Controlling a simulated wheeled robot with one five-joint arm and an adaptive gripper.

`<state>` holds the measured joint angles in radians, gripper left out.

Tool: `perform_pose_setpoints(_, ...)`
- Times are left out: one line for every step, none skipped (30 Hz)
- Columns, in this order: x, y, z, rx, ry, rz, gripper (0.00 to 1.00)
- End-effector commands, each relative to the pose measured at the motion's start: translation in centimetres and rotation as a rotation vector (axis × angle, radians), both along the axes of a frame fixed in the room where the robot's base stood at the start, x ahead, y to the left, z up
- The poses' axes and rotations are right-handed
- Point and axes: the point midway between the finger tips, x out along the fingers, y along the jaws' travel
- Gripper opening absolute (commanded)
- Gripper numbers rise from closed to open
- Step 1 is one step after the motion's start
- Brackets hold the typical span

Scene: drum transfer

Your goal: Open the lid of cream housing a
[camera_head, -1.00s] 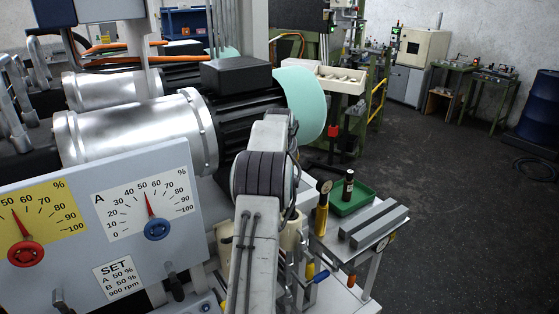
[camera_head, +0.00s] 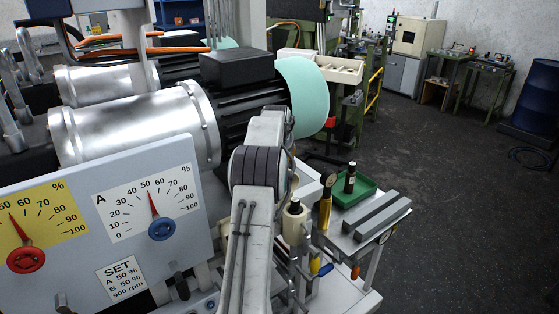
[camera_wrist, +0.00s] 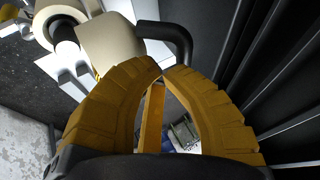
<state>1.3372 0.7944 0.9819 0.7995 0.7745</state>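In the wrist view, the yellow fingers of my gripper (camera_wrist: 164,72) bow inward and their tips come together, with nothing visibly held between them. A bent black handle (camera_wrist: 172,32) comes down right behind the tips; I cannot tell whether they touch it. A cream housing (camera_wrist: 108,42) lies just left of the handle; I cannot tell whether its lid is open. In the head view, a cream part (camera_head: 296,226) with a dark top shows just right of my arm, partly hidden. I cannot tell whether it is the same housing. My gripper is hidden there.
The gauge panel (camera_head: 112,262) stands left of my arm, below a silver drum (camera_head: 135,130). The floor (camera_head: 440,190) beyond is clear.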

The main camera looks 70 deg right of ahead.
Motion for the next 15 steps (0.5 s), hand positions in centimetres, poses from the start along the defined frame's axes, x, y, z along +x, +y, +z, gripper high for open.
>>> perform_pose_setpoints(0.0, 0.0, 0.0, 0.000, 0.000, 0.000, 0.00)
perform_pose_setpoints(0.1, 0.0, 0.0, 0.000, 0.000, 0.000, 0.00)
perform_pose_setpoints(0.2, -0.1, -0.1, 0.000, -0.001, 0.001, 0.00)
perform_pose_setpoints(0.3, -0.2, -0.1, 0.000, -0.001, 0.001, 0.00)
perform_pose_setpoints(0.5, -0.4, -0.2, 0.000, -0.002, 0.002, 0.00)
perform_pose_setpoints(0.8, -0.6, -0.4, 0.002, -0.004, 0.003, 0.00)
perform_pose_setpoints(1.0, -0.8, -0.4, 0.002, -0.005, 0.003, 0.00)
perform_pose_setpoints(1.2, -0.9, -0.5, 0.002, -0.006, 0.004, 0.00)
perform_pose_setpoints(1.5, -1.1, -0.6, 0.001, -0.008, 0.005, 0.00)
perform_pose_setpoints(1.6, -1.3, -0.7, 0.002, -0.008, 0.005, 0.00)
perform_pose_setpoints(1.8, -1.4, -0.7, 0.002, -0.009, 0.006, 0.00)
perform_pose_setpoints(2.0, -1.5, -0.9, 0.004, -0.010, 0.007, 0.00)
perform_pose_setpoints(2.1, -1.6, -0.9, 0.003, -0.010, 0.007, 0.00)
perform_pose_setpoints(2.2, -1.6, -0.9, 0.003, -0.012, 0.008, 0.00)
perform_pose_setpoints(2.3, -1.7, -0.9, 0.003, -0.012, 0.008, 0.00)
